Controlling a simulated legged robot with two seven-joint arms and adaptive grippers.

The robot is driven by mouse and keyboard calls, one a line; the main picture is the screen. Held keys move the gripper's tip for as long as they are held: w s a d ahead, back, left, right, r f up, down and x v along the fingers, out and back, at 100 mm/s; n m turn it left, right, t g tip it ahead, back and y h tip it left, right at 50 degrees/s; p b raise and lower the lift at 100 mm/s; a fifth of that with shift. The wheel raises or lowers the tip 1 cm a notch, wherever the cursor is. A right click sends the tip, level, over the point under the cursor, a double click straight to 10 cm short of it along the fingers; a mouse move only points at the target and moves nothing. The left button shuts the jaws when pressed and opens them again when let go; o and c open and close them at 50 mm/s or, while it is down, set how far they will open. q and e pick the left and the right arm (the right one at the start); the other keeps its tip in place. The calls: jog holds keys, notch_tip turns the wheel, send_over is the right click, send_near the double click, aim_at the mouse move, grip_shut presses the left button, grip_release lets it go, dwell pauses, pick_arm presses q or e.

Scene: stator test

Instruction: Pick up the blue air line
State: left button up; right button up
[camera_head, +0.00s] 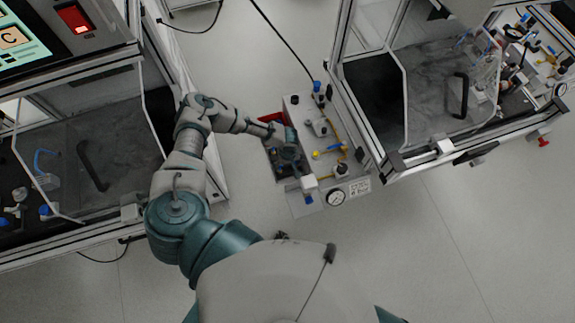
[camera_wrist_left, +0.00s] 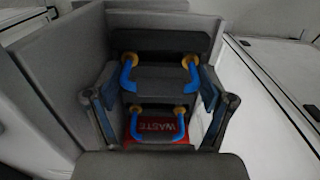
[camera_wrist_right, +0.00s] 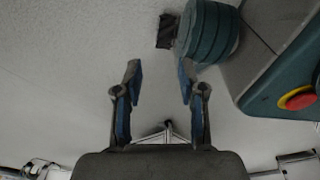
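Blue curved tubes with orange end fittings, which look like air lines, show in the left wrist view. My right gripper (camera_wrist_right: 159,85) is open and empty above the floor.
A pale bench panel (camera_head: 302,112) with fittings, a yellow line and a gauge (camera_head: 336,197) adjoins the tray. Framed enclosures (camera_head: 75,125) stand left and right (camera_head: 430,90). A blue bent piece (camera_head: 42,157) lies inside the left one. Floor at lower right is clear.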

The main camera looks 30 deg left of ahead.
pick_arm(q)
jog(key=shift+d, duration=0.15)
jog(key=c, duration=0.3)
jog(key=shift+d, duration=0.15)
